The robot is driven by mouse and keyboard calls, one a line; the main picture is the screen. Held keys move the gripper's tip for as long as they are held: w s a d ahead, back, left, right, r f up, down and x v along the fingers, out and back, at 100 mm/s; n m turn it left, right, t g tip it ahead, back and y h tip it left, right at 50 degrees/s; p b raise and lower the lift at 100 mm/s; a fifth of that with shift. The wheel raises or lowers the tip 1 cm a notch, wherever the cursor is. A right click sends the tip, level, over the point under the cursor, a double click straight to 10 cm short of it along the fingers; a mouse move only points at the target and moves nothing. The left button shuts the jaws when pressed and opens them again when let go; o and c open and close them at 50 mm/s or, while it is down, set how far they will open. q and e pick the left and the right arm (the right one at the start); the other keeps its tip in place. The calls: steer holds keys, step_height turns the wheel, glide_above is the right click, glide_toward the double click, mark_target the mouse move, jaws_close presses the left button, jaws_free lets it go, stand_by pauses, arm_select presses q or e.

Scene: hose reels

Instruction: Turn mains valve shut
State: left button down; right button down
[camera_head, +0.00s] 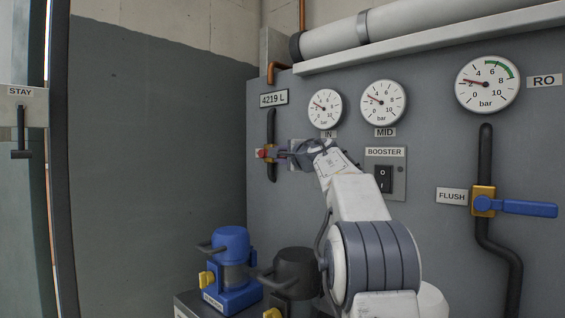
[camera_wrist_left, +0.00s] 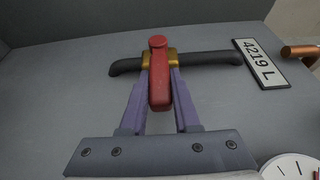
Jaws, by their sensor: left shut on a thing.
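The mains valve has a red lever (camera_wrist_left: 159,88) on a brass body (camera_wrist_left: 173,59), set in a dark pipe (camera_wrist_left: 212,59). In the wrist view the lever lies across the pipe, at about a right angle to it. My left gripper (camera_wrist_left: 159,78) is shut on the lever, one purple finger along each side. In the head view the red lever (camera_head: 262,154) shows only in part beside the dark pipe (camera_head: 271,123), with my left gripper (camera_head: 280,154) at it from the right. The gripper hides most of the valve there. My right gripper is in neither view.
A 4219 L plate (camera_head: 274,99) is above the valve. The IN gauge (camera_head: 325,108), MID gauge (camera_head: 383,102) and booster switch (camera_head: 384,179) are right of it. A blue FLUSH lever (camera_head: 528,208) is far right.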

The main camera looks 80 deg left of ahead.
arm_select(q)
steer(key=shift+w, duration=0.1)
stand_by(0.3)
steer(key=c, duration=0.6)
jaws_free()
steer(key=shift+c, duration=0.2)
steer(key=shift+d+f, duration=0.1)
steer(key=shift+d, duration=0.15)
steer(key=b+v, duration=0.4)
steer(key=v, duration=0.6)
